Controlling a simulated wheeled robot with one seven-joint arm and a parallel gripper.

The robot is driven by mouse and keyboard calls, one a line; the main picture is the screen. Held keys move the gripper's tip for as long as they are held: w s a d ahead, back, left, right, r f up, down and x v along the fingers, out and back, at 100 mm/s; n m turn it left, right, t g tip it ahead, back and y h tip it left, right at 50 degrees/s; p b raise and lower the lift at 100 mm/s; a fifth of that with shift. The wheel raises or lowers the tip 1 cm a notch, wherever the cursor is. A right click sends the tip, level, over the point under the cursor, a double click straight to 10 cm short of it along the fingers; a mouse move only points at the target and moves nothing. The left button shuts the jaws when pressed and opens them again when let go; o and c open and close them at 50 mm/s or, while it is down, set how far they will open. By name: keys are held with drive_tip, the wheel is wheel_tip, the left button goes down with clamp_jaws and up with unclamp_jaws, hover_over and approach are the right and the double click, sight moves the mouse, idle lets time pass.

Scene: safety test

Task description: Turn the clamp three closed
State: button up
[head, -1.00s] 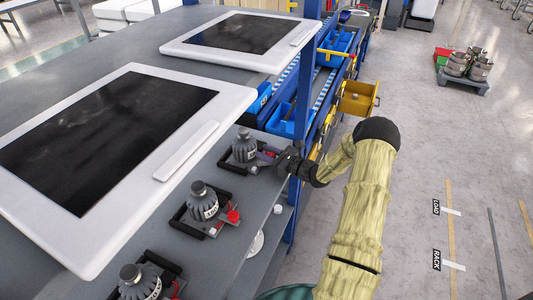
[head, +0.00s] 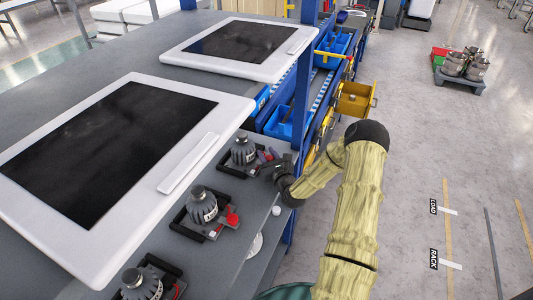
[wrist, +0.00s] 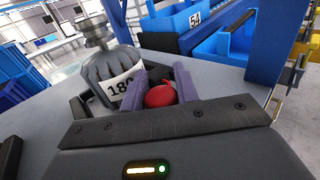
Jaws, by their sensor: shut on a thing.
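A ribbed dark grey part (head: 243,153) with a white number label sits upright in the farthest of the fixtures along the grey bench edge. It also shows at the left of the wrist view (wrist: 112,72), its label partly hidden. My gripper (head: 266,159) is at the right side of that fixture. In the wrist view its two purple-padded fingers (wrist: 160,88) stand on either side of a round red clamp knob (wrist: 161,96), shut on it. Most of the clamp's lever and base is hidden behind the gripper body.
Nearer fixtures hold similar ribbed parts, the middle one (head: 202,206) with a red knob (head: 232,219) and the nearest one (head: 140,286). Large white-framed panels (head: 120,150) cover the bench to the left. A blue post (head: 301,90) and blue bins (head: 283,121) stand close behind.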

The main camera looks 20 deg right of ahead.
drive_tip(key=shift+d+m+h, duration=0.1)
drive_tip(key=shift+m+h, duration=0.2)
drive_tip(key=shift+h, duration=0.2)
drive_tip(key=o, duration=1)
drive_tip(key=shift+c, duration=0.2)
drive_tip(key=shift+y, duration=0.4)
